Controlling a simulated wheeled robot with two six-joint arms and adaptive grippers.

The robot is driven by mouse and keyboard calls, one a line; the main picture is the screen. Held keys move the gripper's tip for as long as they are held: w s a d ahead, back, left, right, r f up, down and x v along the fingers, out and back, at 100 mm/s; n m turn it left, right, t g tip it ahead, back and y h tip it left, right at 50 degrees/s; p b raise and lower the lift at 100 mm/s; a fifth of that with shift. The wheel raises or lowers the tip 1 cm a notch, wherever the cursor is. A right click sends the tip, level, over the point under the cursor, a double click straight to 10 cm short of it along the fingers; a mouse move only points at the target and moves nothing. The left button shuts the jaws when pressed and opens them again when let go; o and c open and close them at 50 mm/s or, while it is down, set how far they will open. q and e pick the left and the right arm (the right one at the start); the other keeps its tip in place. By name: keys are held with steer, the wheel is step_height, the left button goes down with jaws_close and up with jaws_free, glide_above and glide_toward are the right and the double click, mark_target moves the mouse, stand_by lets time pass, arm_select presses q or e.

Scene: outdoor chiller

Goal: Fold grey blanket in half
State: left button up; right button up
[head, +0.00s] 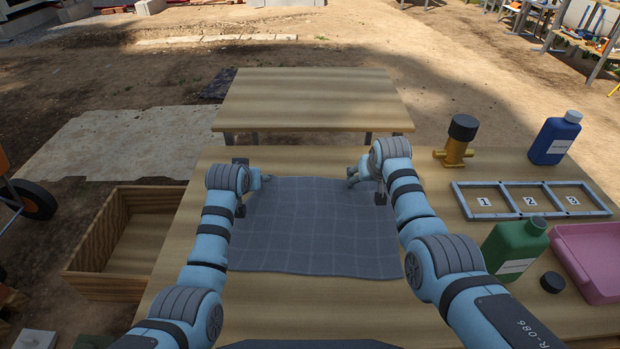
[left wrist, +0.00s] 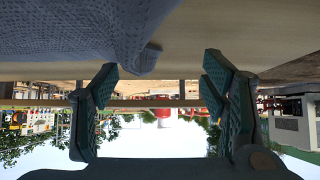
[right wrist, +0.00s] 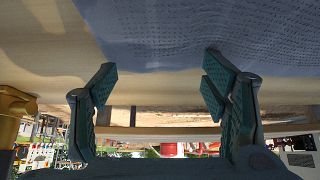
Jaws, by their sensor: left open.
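The grey blanket (head: 310,232) lies flat on the near wooden table, with faint grid lines and a slightly wavy near edge. My left gripper (head: 264,178) is at its far left corner, and my right gripper (head: 356,176) is at its far right corner. In the left wrist view, my left gripper (left wrist: 160,103) is open with an empty gap, and a blanket corner (left wrist: 140,55) shows just ahead of the fingers. In the right wrist view, my right gripper (right wrist: 165,100) is open and empty, with the blanket edge (right wrist: 165,55) close to its fingertips.
On the right stand a yellow-black fitting (head: 457,145), a blue bottle (head: 553,142), a numbered frame (head: 500,184), a green bottle (head: 512,252), a black cap (head: 552,282) and a pink tray (head: 575,250). A wooden crate (head: 85,245) is at left. A second table (head: 315,100) stands beyond.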

mark_target(267, 189)
arm_select(q)
steer(key=shift+c, duration=0.2)
arm_select(e)
steer(key=shift+f, duration=0.15)
